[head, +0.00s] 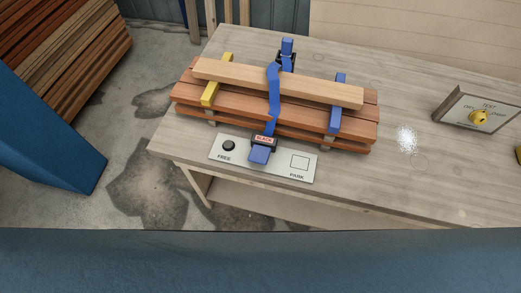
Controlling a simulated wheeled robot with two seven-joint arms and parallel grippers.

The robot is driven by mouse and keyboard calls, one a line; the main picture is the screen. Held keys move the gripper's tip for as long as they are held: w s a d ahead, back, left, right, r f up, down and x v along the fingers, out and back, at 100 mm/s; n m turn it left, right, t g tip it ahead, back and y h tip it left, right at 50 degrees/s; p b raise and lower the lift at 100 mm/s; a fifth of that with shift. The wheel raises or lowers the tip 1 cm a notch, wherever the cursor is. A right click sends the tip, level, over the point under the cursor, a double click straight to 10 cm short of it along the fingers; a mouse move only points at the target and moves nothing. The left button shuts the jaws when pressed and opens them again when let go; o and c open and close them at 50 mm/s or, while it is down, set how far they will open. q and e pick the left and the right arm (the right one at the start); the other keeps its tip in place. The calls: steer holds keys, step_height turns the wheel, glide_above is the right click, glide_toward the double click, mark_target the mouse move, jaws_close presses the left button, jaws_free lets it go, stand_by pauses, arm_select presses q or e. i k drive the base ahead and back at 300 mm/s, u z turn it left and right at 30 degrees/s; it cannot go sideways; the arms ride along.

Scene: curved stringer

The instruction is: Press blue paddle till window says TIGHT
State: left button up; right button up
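The blue paddle (259,155) sticks out at the front of a ratchet on the workbench, over a pale plate. The small window (264,139) just above it shows red lettering that seems to read SLACK. A blue strap (273,95) runs from there up over a stack of reddish boards (225,111) with a lighter board (290,84) on top. The strap reaches a blue and black fitting (287,52) behind the stack. Neither of my grippers is in the head view, and nothing is seen touching the paddle.
The plate (235,161) has a black FREE knob (229,145) and a PARK square (299,163). Yellow (210,93) and blue (335,118) pieces flank the strap. A TEST sign (455,108) with a yellow knob stands right, near white powder (406,139). The bench's front right is clear.

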mark_target(259, 154)
steer(key=u, duration=1.85)
steer(key=k, duration=0.8)
steer(key=z, duration=1.7)
